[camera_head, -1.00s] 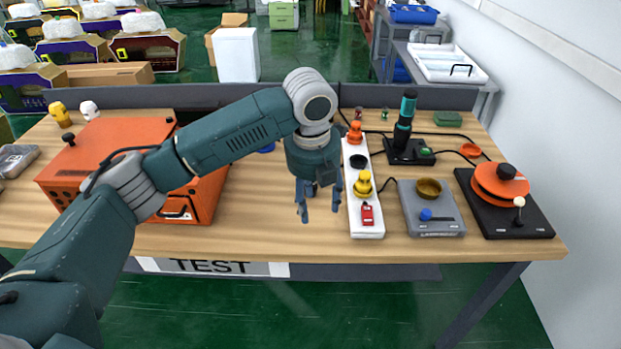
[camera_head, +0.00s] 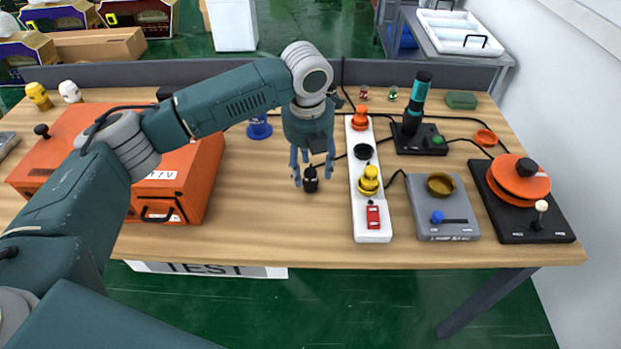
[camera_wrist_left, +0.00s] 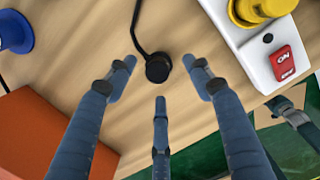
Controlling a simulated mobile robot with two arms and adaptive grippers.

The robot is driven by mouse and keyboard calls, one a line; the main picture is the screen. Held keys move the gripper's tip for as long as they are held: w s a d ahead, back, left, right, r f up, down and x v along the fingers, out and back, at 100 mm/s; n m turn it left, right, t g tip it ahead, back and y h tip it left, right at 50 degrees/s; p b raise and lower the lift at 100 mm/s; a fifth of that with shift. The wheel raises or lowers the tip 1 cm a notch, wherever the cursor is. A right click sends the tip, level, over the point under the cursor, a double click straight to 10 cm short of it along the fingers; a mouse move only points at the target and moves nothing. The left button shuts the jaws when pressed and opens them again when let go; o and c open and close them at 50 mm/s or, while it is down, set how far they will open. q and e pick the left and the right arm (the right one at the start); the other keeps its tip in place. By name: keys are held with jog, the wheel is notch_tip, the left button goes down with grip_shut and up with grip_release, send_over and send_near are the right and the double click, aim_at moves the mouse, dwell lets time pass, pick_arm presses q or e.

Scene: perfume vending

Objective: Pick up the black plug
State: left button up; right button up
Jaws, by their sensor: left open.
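The black plug (camera_head: 311,180) is on the wooden table, left of the white power strip (camera_head: 372,222). In the left wrist view the plug (camera_wrist_left: 158,68) shows with its black cable running up from it, between and just beyond my fingertips. My left gripper (camera_head: 312,179) points down over the plug. Its three fingers are spread open around the plug, and it also shows in the left wrist view (camera_wrist_left: 160,85). I cannot tell whether any finger touches the plug.
The white power strip holds an orange plug (camera_head: 360,118), a yellow plug (camera_head: 369,180) and a red switch (camera_head: 373,216). An orange box (camera_head: 205,170) stands to the left and a blue object (camera_head: 259,128) behind. A grey scale-like device (camera_head: 447,230) stands right of the strip. The table front is clear.

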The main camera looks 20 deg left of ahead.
aim_at(311, 171)
pick_arm(q)
jog(key=f, duration=0.2)
jog(key=f+p, duration=0.1)
jog(key=shift+w+a+f, duration=0.15)
jog(key=shift+w+f, duration=0.1)
jog(key=shift+f, duration=0.15)
jog(key=shift+w+f, duration=0.1)
jog(key=shift+f, duration=0.45)
jog(key=c, duration=1.2)
pick_arm(e)
jog(key=shift+w+r, duration=0.7)
jog(key=shift+w, duration=0.25)
pick_arm(q)
jog(key=shift+r, duration=0.1)
jog(key=shift+w+r, duration=0.1)
jog(key=shift+r, duration=0.55)
notch_tip(311, 171, up, 19)
jog(key=shift+f+b, duration=0.2)
jog(key=shift+b, duration=0.85)
pick_arm(e)
jog(key=shift+w+a+f, duration=0.1)
jog(key=shift+w+f, duration=0.05)
jog(key=shift+f, duration=0.4)
jog(key=shift+w+a+f, duration=0.1)
jog(key=shift+f, duration=0.45)
